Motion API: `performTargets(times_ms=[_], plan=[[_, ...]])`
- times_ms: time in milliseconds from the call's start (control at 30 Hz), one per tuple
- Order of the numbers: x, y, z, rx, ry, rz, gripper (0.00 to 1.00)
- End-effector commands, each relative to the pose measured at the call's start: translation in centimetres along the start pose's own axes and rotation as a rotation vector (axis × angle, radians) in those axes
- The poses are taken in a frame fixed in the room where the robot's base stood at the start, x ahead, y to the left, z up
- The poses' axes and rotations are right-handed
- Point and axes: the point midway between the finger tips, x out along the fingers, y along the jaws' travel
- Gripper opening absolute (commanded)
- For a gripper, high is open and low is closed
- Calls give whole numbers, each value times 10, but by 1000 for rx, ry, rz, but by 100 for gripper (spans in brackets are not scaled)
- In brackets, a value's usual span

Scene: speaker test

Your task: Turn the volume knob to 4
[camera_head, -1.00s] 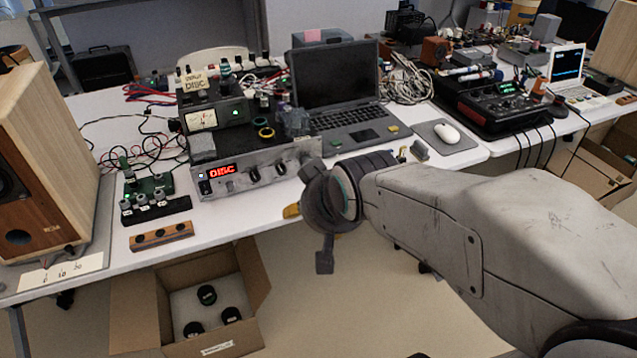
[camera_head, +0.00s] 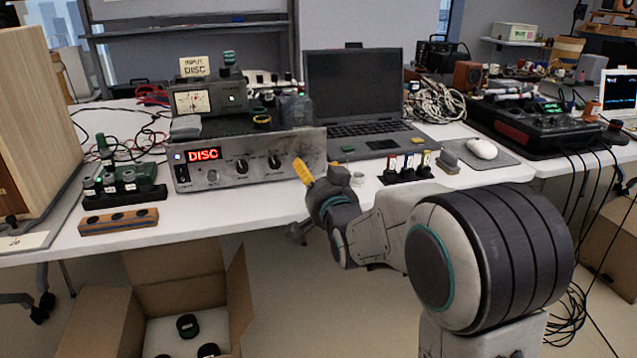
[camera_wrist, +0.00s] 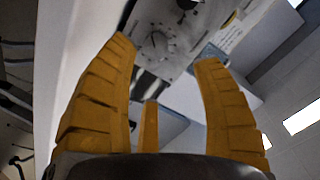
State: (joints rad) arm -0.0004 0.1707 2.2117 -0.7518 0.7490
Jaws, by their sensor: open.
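A silver amplifier (camera_head: 225,178) with a red display reading DISC stands on the white table in the head view. Its front has a small grey knob (camera_head: 212,176) and two black knobs, one at the middle (camera_head: 242,167) and one to its right (camera_head: 274,162). I cannot read which is the volume knob or its setting. My gripper (camera_head: 322,176) has yellow fingers, open and empty, near the amplifier's right end. In the wrist view, a panel with a round marked dial (camera_wrist: 158,42) shows beyond and between the open fingers (camera_wrist: 165,52), apart from them.
A laptop (camera_head: 355,95) stands behind my gripper. A small rack (camera_head: 405,168) with upright coloured pieces is to its right, beside a mouse (camera_head: 482,149). A wooden block (camera_head: 118,221) lies at the front left. An open cardboard box (camera_head: 180,270) is on the floor below.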

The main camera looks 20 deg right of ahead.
Motion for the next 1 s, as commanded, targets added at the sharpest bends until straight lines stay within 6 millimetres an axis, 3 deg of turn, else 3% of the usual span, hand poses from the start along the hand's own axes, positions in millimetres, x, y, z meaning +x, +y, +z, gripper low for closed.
performTargets(times_ms=[267,700,1000], plan=[[14,7,8,37,43,-42,60],[60,5,6,37,43,-41,60],[79,4,4,36,44,-42,60]])
